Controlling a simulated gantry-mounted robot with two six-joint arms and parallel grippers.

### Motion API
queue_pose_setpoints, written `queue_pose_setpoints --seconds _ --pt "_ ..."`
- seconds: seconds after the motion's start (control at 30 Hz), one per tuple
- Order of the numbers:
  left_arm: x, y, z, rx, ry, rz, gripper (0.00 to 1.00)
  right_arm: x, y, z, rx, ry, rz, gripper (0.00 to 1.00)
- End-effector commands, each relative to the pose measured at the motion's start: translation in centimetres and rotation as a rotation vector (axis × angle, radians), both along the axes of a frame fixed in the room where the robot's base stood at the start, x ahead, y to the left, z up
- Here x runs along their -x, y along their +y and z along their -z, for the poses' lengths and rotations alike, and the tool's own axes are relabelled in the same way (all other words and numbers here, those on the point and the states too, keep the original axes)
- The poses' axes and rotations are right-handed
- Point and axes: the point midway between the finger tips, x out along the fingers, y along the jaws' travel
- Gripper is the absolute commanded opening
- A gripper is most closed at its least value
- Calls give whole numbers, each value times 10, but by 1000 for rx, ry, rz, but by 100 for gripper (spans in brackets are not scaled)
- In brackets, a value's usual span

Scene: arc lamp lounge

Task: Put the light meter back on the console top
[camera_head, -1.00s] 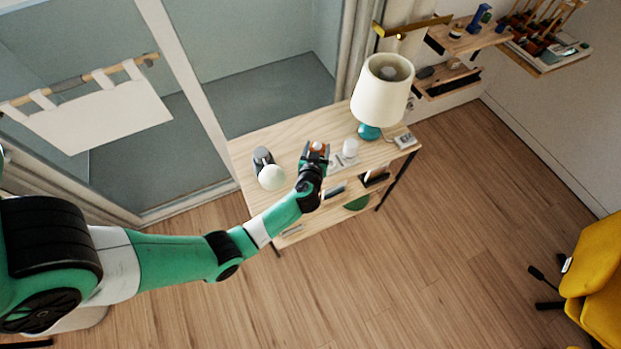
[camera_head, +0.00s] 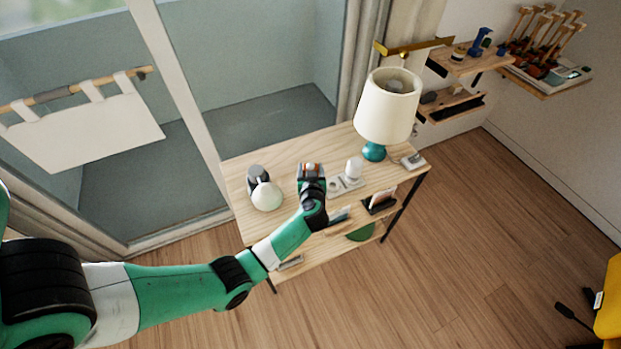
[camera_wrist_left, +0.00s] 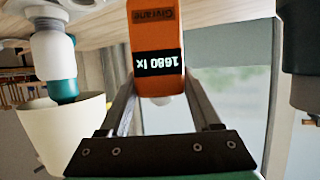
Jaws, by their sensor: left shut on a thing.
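My left gripper (camera_head: 311,174) is shut on the orange light meter (camera_head: 311,167). In the left wrist view the light meter (camera_wrist_left: 156,45) sits between the fingers, its black display showing upside down and reading 1680 lx. The gripper and meter are over the middle of the pale wood console top (camera_head: 290,149). Whether the meter touches the top cannot be told. My right gripper is not in view.
A white bulb-like item (camera_head: 353,168) stands right of the gripper. A table lamp (camera_head: 387,106) with a teal base is further right. A dark cylinder and a pale round item (camera_head: 266,196) are at left. The back middle of the top is clear.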

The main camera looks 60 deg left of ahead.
Motion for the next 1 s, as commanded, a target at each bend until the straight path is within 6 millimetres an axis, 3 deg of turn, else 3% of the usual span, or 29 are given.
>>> queue_pose_setpoints --seconds 0.03,0.1,0.47,0.5,0.6,0.67,1.0 --pt "0 0 18 0 0 0 0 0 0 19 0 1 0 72" --pt "0 0 29 0 0 0 0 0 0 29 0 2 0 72" --pt "0 0 30 0 1 0 0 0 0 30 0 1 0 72" --pt "0 0 31 1 1 0 66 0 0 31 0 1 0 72" --pt "0 0 30 1 1 0 84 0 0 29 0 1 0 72" --pt "0 0 30 1 1 0 95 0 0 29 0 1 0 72" --pt "0 0 25 1 0 0 95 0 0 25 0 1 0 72"
